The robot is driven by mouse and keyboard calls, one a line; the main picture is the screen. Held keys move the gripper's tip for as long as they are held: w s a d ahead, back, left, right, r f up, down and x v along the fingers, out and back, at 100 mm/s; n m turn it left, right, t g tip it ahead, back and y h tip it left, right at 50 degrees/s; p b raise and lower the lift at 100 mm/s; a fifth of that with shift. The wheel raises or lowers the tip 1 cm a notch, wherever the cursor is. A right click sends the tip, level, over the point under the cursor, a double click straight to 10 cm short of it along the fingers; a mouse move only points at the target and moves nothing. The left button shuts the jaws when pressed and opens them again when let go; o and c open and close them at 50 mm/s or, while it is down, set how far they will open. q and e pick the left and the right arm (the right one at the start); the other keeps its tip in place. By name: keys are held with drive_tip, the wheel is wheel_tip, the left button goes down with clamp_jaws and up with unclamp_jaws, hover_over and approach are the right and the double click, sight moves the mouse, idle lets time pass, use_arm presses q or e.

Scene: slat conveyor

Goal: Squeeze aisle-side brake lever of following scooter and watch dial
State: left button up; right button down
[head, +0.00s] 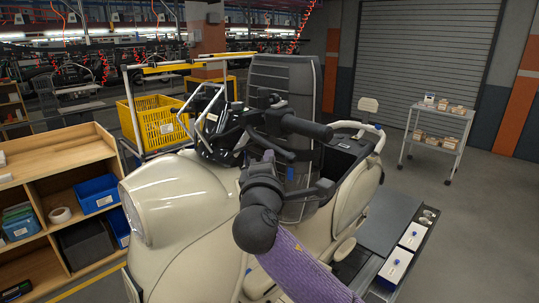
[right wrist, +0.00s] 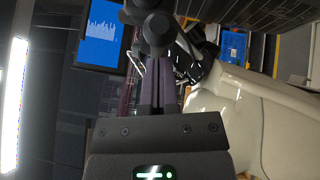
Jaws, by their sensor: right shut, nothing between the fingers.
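The cream scooter (head: 175,195) stands in the middle of the head view, its front to the left. A black handlebar grip (head: 307,128) sticks out toward the right. A dark brake lever (head: 274,148) runs below that grip. My right gripper (head: 268,160) is at the end of the purple-sleeved arm, just below the lever. In the right wrist view its fingers (right wrist: 155,88) are shut together and empty, pointing at dark rounded handlebar parts (right wrist: 155,30). Whether the fingertips touch the lever cannot be told. No dial can be made out. My left gripper is out of view.
A wooden shelf (head: 75,147) with blue bins stands at left. A yellow crate (head: 155,122) is behind the scooter. A parts tray (head: 398,262) lies at lower right, a white cart (head: 437,138) farther back. A blue bar-chart screen (right wrist: 100,38) shows in the wrist view.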

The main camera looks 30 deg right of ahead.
sight(293, 163)
drive_tip(key=d+y+p, duration=0.1)
drive_tip(key=d+n+t+y+p, duration=0.1)
drive_tip(key=d+n+y+p, duration=0.1)
drive_tip(key=d, duration=0.1)
drive_tip(key=shift+r+t+y, duration=0.25)
drive_tip(key=shift+t+y, duration=0.05)
drive_tip(key=shift+t, duration=0.1)
drive_tip(key=shift+d+f, duration=0.1)
drive_tip(key=shift+d, duration=0.2)
drive_tip(key=shift+a, duration=0.15)
idle(0.9)
drive_tip(key=shift+f, duration=0.1)
